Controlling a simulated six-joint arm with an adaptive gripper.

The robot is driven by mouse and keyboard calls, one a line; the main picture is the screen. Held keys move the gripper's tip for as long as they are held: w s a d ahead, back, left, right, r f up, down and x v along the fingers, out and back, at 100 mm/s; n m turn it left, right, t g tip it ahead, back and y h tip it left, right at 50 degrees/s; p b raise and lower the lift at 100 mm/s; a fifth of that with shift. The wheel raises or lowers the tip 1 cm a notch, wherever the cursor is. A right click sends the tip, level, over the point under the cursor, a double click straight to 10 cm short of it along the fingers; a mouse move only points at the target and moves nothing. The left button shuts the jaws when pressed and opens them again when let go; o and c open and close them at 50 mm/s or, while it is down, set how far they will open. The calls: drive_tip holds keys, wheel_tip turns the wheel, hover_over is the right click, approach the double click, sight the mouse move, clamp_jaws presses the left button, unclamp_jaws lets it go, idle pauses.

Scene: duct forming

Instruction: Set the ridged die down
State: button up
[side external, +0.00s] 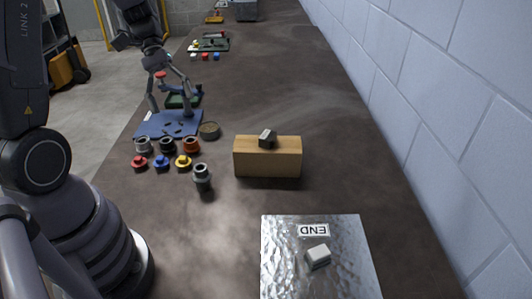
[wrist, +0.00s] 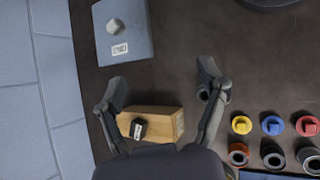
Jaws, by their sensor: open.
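A pale block-like die (side external: 318,256) lies on a shiny metal plate (side external: 283,262) by a label reading END. It also shows in the wrist view (wrist: 115,26). A dark die with a lighter top face (side external: 267,138) rests on a wooden block (side external: 268,161); it shows in the wrist view (wrist: 139,128) too. Ridges are too small to make out on either. My gripper (side external: 170,112) is open and empty, raised over the table beyond the block. In the wrist view its fingers (wrist: 161,80) are spread wide, with nothing between them.
A grey cylinder (side external: 203,178) stands left of the wooden block. Several coloured caps (side external: 162,162) and ring-shaped pieces (side external: 167,145) stand by a blue mat (side external: 165,125) and a round dish (side external: 209,130). A block wall (side external: 430,110) runs along the right. Table between block and plate is clear.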

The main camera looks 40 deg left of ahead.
drive_tip(key=s+d+r+m+t+y, duration=0.4)
drive_tip(key=s+r+m+t+y, duration=0.3)
drive_tip(key=s+r+m, duration=0.2)
drive_tip(key=shift+s+r+y, duration=0.4)
drive_tip(key=shift+s+r, duration=0.75)
drive_tip(key=shift+r, duration=0.6)
drive_tip(key=shift+d, duration=0.1)
